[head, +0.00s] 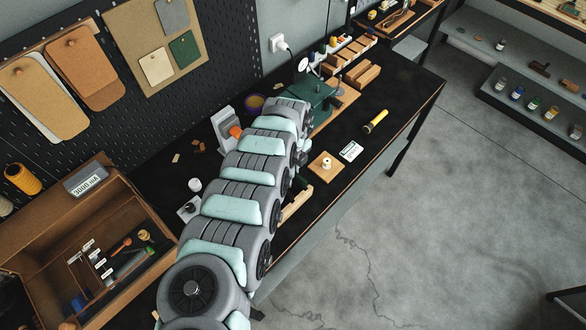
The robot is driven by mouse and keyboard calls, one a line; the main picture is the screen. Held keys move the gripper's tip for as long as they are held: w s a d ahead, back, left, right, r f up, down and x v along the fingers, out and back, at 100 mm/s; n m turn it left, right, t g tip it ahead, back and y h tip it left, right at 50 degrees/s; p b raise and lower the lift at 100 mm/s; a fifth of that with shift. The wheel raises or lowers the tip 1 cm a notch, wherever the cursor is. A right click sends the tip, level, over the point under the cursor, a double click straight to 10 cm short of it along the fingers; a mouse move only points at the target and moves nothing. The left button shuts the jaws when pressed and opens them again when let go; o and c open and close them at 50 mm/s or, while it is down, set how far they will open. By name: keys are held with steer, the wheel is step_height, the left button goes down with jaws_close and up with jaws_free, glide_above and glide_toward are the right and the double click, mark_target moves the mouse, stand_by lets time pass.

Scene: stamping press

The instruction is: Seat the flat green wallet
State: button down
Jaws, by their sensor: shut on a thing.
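My arm reaches from the bottom of the head view across the black bench, and its far end lies by a green press-like fixture (316,90). My gripper cannot be made out; the arm's links hide that spot. I cannot pick out the flat green wallet with certainty, and it may be behind the arm. A flat dark green piece (184,50) hangs on the tan sample board at the upper left, beside a cream piece and a grey piece. The fixture's front and lower parts are partly covered by the arm.
The bench (400,108) has clear room right of a yellow-and-black tool (375,121). A brown open case (100,235) stands left. Wooden blocks (362,75) lie behind.

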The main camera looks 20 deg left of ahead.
steer(key=shift+f+b, duration=0.35)
steer(key=shift+f, duration=0.2)
steer(key=c, duration=1.5)
jaws_free()
step_height(320, 180, up, 11)
steer(key=shift+f+b, duration=0.1)
steer(key=shift+b, duration=0.25)
